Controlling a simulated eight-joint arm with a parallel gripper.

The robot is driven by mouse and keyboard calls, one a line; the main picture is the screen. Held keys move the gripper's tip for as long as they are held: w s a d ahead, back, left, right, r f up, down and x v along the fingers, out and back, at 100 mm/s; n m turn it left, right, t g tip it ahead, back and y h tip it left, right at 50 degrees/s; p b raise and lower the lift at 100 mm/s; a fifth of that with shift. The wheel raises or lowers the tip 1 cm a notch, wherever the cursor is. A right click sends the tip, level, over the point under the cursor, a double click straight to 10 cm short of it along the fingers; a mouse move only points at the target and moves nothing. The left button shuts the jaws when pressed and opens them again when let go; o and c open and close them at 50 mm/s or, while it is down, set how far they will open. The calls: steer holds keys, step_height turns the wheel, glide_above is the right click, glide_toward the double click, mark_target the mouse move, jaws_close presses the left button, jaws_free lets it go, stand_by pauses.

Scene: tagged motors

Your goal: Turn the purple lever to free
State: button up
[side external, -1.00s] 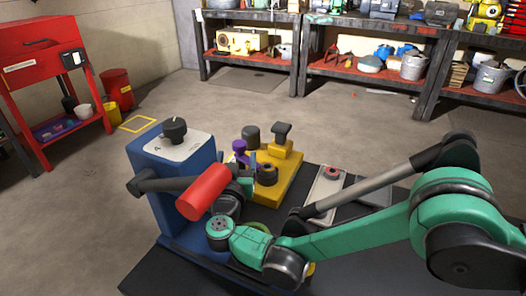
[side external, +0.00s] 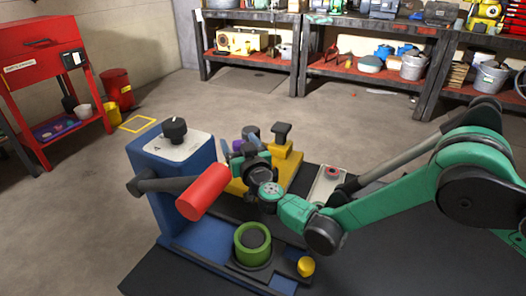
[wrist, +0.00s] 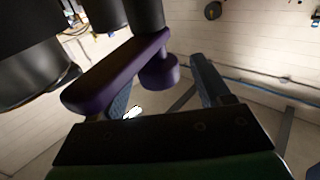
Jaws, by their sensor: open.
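The purple lever (side external: 237,146) is on the yellow unit (side external: 287,165) and is mostly hidden behind my gripper (side external: 250,164) in the side view. In the wrist view the purple lever (wrist: 112,78) runs diagonally across the upper middle, with a round knob at its right end. My gripper (wrist: 163,78) is open there. One finger shows right of the knob, and the other is partly hidden behind the lever's bar. The knob appears between the fingers; I cannot tell whether either touches it.
A blue unit (side external: 172,205) with a red-handled lever (side external: 202,192) stands left of my arm. A green ring (side external: 252,243) and a yellow button (side external: 306,266) are on its base. Dark cylinders crowd the wrist view's upper left.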

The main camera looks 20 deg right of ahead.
steer(key=shift+w, duration=0.2)
jaws_close()
steer(key=shift+a+m+h, duration=0.1)
steer(key=shift+m+h, duration=1)
steer(key=shift+h, duration=0.7)
steer(key=shift+m+g+h, duration=0.7)
steer(key=shift+m+h, duration=0.5)
steer(key=shift+h, duration=0.6)
jaws_free()
steer(key=shift+v, duration=2.75)
steer(key=shift+o, duration=0.2)
